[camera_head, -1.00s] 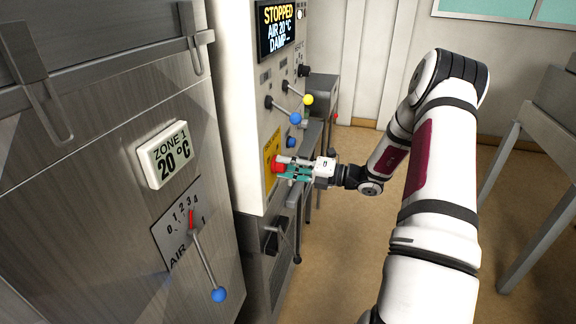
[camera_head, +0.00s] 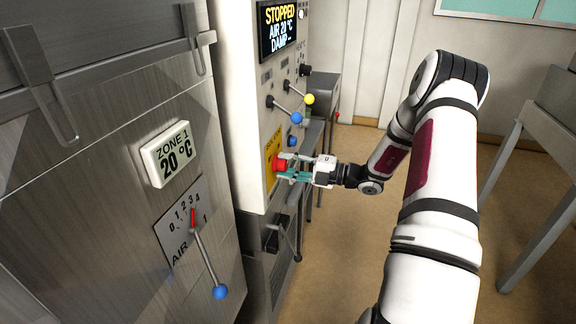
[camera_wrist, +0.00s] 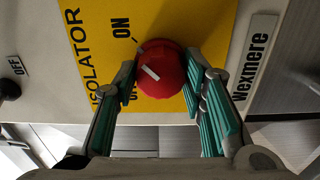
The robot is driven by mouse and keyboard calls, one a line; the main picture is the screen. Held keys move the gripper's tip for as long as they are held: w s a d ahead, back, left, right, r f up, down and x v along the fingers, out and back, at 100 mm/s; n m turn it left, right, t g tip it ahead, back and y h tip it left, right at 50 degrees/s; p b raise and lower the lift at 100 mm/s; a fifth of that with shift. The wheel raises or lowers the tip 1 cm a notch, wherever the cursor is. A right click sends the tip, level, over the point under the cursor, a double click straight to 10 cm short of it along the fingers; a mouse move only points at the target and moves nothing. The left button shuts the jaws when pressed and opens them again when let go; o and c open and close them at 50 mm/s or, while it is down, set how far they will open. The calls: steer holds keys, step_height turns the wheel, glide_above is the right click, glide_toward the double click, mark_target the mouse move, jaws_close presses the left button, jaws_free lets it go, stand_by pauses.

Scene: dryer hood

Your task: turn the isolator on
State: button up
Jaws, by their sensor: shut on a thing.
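The isolator is a red round knob (camera_head: 280,163) on a yellow plate (camera_head: 272,147) low on the pale control panel. In the wrist view the red knob (camera_wrist: 161,72) carries a white mark pointing up-left, on the side where the ON and OFF labels are. ON is readable; OFF is partly hidden by a finger. My gripper (camera_head: 291,168) is at the knob, with its green-padded fingers on either side of it. In the wrist view my gripper (camera_wrist: 160,85) is shut on the knob.
Blue-ended levers (camera_head: 287,111) and a yellow-ended lever (camera_head: 308,99) stick out above the knob. A Zone 1 readout (camera_head: 167,154) and an air lever (camera_head: 207,262) are at left. Open floor (camera_head: 345,250) lies beside the panel.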

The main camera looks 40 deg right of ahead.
steer(key=o, duration=1.2)
steer(key=shift+c, duration=0.2)
steer(key=v, duration=1.2)
